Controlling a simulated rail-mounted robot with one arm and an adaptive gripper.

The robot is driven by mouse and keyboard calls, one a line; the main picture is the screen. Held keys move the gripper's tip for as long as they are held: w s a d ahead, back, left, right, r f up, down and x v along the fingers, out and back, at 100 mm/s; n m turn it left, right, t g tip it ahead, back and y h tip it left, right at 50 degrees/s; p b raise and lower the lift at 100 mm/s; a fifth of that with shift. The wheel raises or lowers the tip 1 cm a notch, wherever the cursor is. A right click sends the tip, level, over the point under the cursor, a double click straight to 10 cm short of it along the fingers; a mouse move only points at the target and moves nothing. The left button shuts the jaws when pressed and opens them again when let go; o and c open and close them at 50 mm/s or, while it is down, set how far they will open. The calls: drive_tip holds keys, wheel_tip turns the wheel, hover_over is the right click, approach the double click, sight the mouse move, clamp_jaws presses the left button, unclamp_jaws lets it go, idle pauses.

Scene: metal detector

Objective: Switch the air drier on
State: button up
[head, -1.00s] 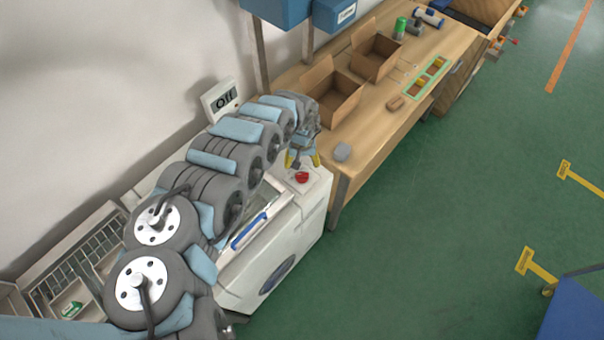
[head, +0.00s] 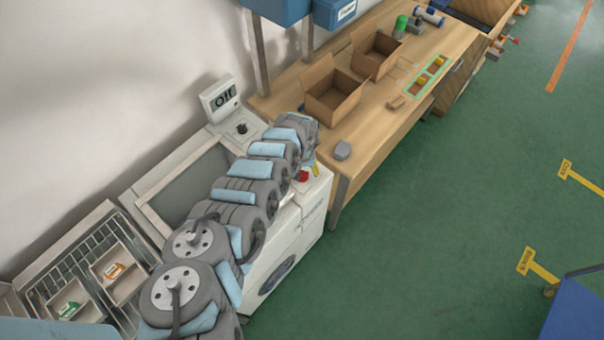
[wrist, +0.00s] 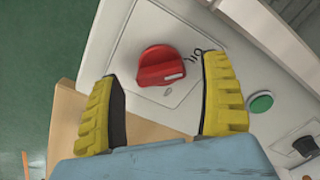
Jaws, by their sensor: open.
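The air drier (head: 310,213) is a white machine with a display (head: 220,98) at its back that reads "Off". A red rotary knob (wrist: 162,66) with a white mark sits on its light panel, with lettering beside it that looks like "Off". My gripper (wrist: 160,100) has yellow ridged fingers, open and empty. In the wrist view the knob appears beyond the fingertips, between their lines; I see no contact.
A green button (wrist: 261,102) and a black knob (wrist: 305,145) sit to the right of the red knob. A wooden table (head: 375,140) with open cardboard boxes (head: 335,98) adjoins the machine.

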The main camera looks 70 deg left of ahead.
drive_tip(key=shift+f, duration=0.45)
drive_tip(key=shift+c, duration=0.4)
drive_tip(key=c, duration=1.1)
